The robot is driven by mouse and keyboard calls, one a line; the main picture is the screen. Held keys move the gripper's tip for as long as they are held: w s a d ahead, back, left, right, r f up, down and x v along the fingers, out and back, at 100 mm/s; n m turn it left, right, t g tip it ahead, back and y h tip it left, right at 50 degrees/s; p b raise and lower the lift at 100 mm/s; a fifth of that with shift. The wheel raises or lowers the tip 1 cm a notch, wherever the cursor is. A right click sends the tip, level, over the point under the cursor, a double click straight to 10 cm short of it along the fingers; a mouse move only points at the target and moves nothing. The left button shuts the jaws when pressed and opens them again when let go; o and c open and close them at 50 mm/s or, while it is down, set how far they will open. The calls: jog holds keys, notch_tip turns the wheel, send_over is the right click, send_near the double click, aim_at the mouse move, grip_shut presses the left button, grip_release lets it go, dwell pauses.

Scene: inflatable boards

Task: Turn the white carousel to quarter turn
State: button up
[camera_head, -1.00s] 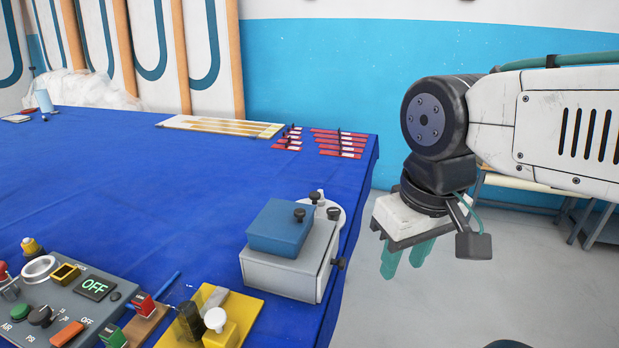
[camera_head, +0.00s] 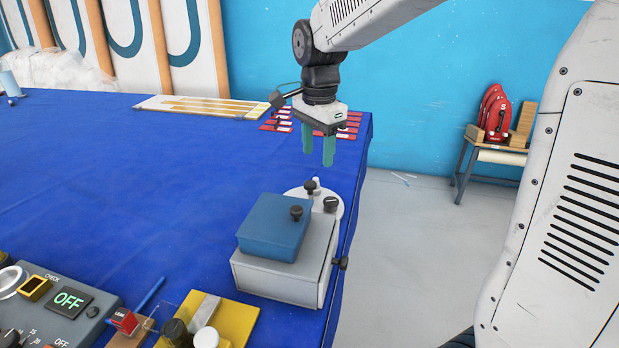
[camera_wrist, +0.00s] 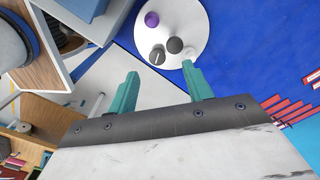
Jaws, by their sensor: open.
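The white carousel (camera_head: 296,192) is a round white disc at the table's right edge, behind the grey box and partly hidden by it. Dark knobs and a small white peg stand on it. In the wrist view the carousel (camera_wrist: 188,18) is at the top, with a purple knob (camera_wrist: 152,19), a black knob (camera_wrist: 157,54), a dark grey knob (camera_wrist: 174,45) and a white knob (camera_wrist: 189,54). My gripper (camera_head: 318,156) is open and empty, pointing down above and behind the carousel, apart from it. Its teal fingers also show in the wrist view (camera_wrist: 161,73).
A grey box (camera_head: 284,262) with a blue block (camera_head: 273,227) on top stands in front of the carousel. Red strips (camera_head: 276,126) lie at the table's far right corner, behind my gripper. A control panel (camera_head: 45,310) reading OFF and a yellow plate (camera_head: 236,314) are at front left. The blue table's middle is clear.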

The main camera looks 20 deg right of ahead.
aim_at(310, 183)
jog(key=w, duration=0.1)
jog(key=f+m, duration=0.1)
jog(key=w, duration=0.1)
jog(key=shift+w+a+f, duration=0.25)
jog(key=shift+w, duration=0.05)
jog(key=shift+w+f+m, duration=0.1)
jog(key=shift+f+m, duration=0.2)
jog(key=shift+f, duration=0.05)
notch_tip(310, 183, down, 7)
jog(key=shift+f, duration=0.1)
grip_shut()
